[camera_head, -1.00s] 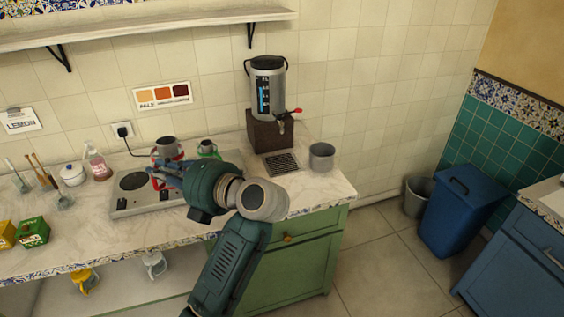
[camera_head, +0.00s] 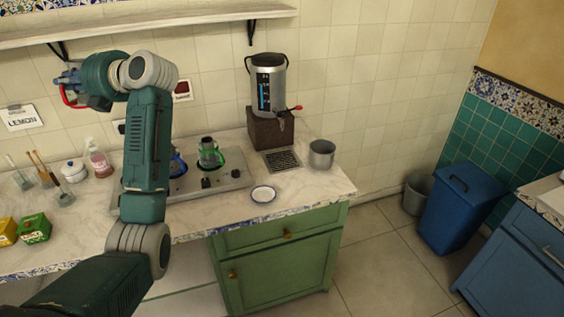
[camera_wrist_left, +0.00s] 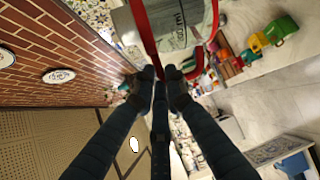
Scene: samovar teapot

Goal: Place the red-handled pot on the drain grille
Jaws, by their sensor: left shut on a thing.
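My left gripper (camera_head: 66,78) is raised high at the left, in front of the tiled wall and above the counter. It is shut on the red handle (camera_head: 70,98) of the pot. In the left wrist view the gripper (camera_wrist_left: 165,73) closes on the red handle (camera_wrist_left: 146,38), and the grey metal pot (camera_wrist_left: 178,28) is beyond the fingertips, cut by the top edge. In the head view the pot's body is hidden or too small to make out. The drain grille (camera_head: 282,161) lies bare on the counter before the samovar (camera_head: 268,85). My right gripper is not in view.
A green-handled pot (camera_head: 210,155) and a blue-handled one (camera_head: 178,164) stand on the stove (camera_head: 228,172). A metal container (camera_head: 321,153) stands right of the grille. A small saucer (camera_head: 263,195) lies in front.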

